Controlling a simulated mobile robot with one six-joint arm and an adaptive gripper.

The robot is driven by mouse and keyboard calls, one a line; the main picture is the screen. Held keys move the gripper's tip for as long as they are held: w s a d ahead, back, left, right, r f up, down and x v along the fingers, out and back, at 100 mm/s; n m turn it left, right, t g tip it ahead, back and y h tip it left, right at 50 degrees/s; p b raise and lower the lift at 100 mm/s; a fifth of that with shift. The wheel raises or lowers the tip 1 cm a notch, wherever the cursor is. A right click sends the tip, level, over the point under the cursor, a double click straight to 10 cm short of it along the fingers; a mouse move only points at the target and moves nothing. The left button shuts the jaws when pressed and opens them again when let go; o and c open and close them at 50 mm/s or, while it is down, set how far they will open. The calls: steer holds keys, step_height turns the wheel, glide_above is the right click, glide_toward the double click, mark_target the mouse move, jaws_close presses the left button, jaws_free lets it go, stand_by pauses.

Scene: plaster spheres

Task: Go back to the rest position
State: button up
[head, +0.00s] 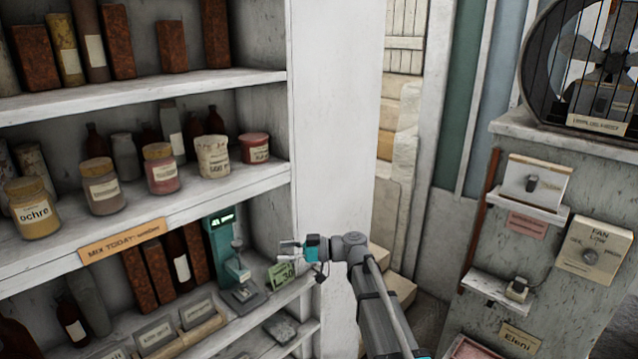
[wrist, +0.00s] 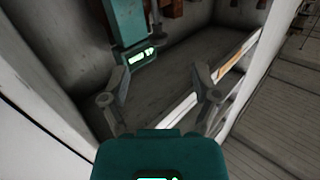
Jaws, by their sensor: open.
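My gripper (head: 290,249) is in front of the right end of the shelf unit, close to the white side panel, in the head view. In the wrist view my gripper (wrist: 165,82) has its two fingers spread apart with nothing between them. A teal device with a lit green display (wrist: 140,57) stands beyond the fingertips, apart from them. The same teal device (head: 224,250) shows in the head view on a lower shelf, left of my gripper.
Jars, including an ochre one (head: 34,210), stand on the middle shelf (head: 200,198). A green card (head: 281,273) is just below my gripper. A grey stand (head: 565,170) with a fan (head: 590,55) and switches is at the right. A gap with stacked blocks (head: 402,288) lies between.

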steer(key=s+d+f+m+h+b, duration=0.3)
steer(key=d+f+b, duration=0.1)
steer(key=f, duration=0.4)
steer(key=s+d+f+m+t+h+b, duration=0.1)
steer(key=s+d+f+m+h+b, duration=0.2)
steer(key=d+f, duration=0.35)
steer(key=s+d+f+m+h+b, duration=0.2)
steer(key=f+m+h+b, duration=0.15)
steer(key=f, duration=0.55)
steer(key=s+d+f+m+h+b, duration=0.4)
steer(key=d+f, duration=0.3)
steer(key=d, duration=0.2)
steer(key=s+d+f+m+h+b, duration=0.4)
steer(key=d+f, duration=0.3)
steer(key=d, duration=0.2)
steer(key=shift+s+d+f+m+b, duration=0.15)
steer(key=shift+s+d+m+b, duration=0.15)
steer(key=shift+s+b, duration=0.4)
